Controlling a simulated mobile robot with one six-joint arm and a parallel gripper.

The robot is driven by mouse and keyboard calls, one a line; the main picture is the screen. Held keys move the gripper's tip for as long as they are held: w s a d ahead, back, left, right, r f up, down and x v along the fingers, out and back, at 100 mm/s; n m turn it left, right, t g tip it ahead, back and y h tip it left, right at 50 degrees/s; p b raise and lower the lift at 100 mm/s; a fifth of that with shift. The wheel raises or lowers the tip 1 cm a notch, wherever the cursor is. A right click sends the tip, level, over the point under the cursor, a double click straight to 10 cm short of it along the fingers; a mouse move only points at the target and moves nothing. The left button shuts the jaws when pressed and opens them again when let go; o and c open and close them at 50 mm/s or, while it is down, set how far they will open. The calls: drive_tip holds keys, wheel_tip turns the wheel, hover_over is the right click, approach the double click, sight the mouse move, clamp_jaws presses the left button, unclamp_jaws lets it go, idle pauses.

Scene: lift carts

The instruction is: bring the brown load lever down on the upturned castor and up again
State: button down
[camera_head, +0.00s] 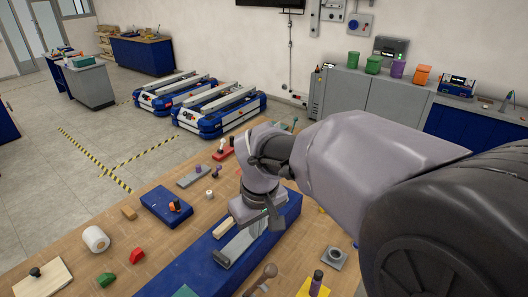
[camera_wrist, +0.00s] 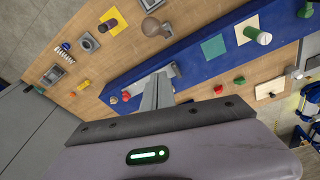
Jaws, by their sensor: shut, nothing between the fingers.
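A brown round-ended handle (camera_head: 268,270) rises from the wooden bench at the near side of the blue strip; I take it for the load lever. It also shows near the top of the wrist view (camera_wrist: 151,27). I cannot clearly make out the upturned castor. My gripper (camera_head: 226,259) points down over the blue strip, left of the brown handle in the head view. In the wrist view its grey fingers (camera_wrist: 168,73) are together and empty, apart from the handle. My wrist and arm hide part of the bench.
A yellow plate (camera_head: 316,288) and a grey block (camera_head: 333,258) lie right of the handle. A blue box (camera_head: 165,205), a white roll (camera_head: 96,239) and small parts crowd the left of the bench. Blue-and-white lift carts (camera_head: 218,110) stand on the floor behind.

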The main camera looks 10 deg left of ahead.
wheel_tip(320, 180, down, 10)
drive_tip(key=w, duration=0.1)
drive_tip(key=s+d, duration=0.2)
drive_tip(key=shift+s+d+r, duration=0.1)
drive_tip(key=shift+s+r, duration=0.25)
drive_tip(key=shift+w, duration=0.15)
drive_tip(key=shift+f+b, duration=0.1)
drive_tip(key=shift+b, duration=0.2)
